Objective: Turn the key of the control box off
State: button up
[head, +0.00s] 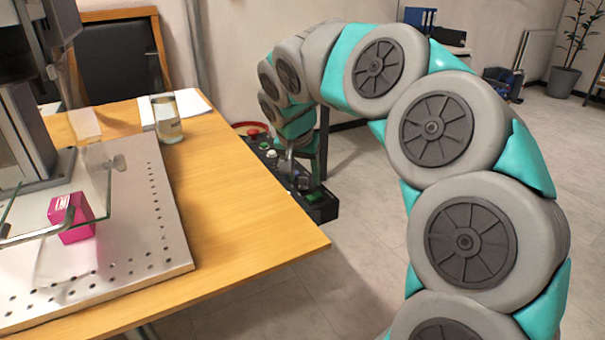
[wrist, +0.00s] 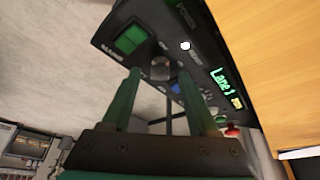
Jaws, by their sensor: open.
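The black control box (head: 318,205) stands beside the wooden table's right edge in the head view. Its panel (wrist: 205,55) fills the upper middle of the wrist view, with a green square, a white button, a blue button and a lit display. A dark round knob (wrist: 160,68), which looks like the key switch, sits on the panel between my fingertips. The key's exact angle is too dark to tell. My gripper (wrist: 163,74) is open, its two fingers on either side of the knob; contact cannot be told. In the head view my gripper (head: 289,168) is small, over the panel.
The wooden table (head: 235,225) is left of the box. It bears a perforated metal plate (head: 150,235), a pink block (head: 75,220) under glass, and a glass jar (head: 166,120). A red button (wrist: 232,131) is near my right finger. Open floor (head: 345,270) lies right of the table.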

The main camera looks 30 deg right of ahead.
grip_shut()
dwell(0.3)
jog(key=shift+n, duration=0.3)
jog(key=n+y, duration=0.1)
jog(key=n, duration=0.2)
jog(key=shift+s+t+y+p, duration=0.1)
jog(key=shift+t+y+p, duration=0.2)
jog(key=n, duration=0.2)
jog(key=n+y+p, duration=0.1)
jog(key=n, duration=0.2)
jog(key=shift+d+y, duration=0.15)
jog(key=shift+y, duration=0.15)
jog(key=n+y+p, duration=0.1)
jog(key=n, duration=0.3)
jog(key=shift+d+r+y, duration=0.1)
jog(key=shift+y, duration=0.3)
jog(key=n+p, duration=0.1)
jog(key=n, duration=0.1)
jog(key=n+y, duration=0.1)
jog(key=n, duration=0.2)
jog(key=shift+g+y+p, duration=0.3)
jog(key=shift+g+p, duration=0.1)
jog(key=shift+n, duration=0.3)
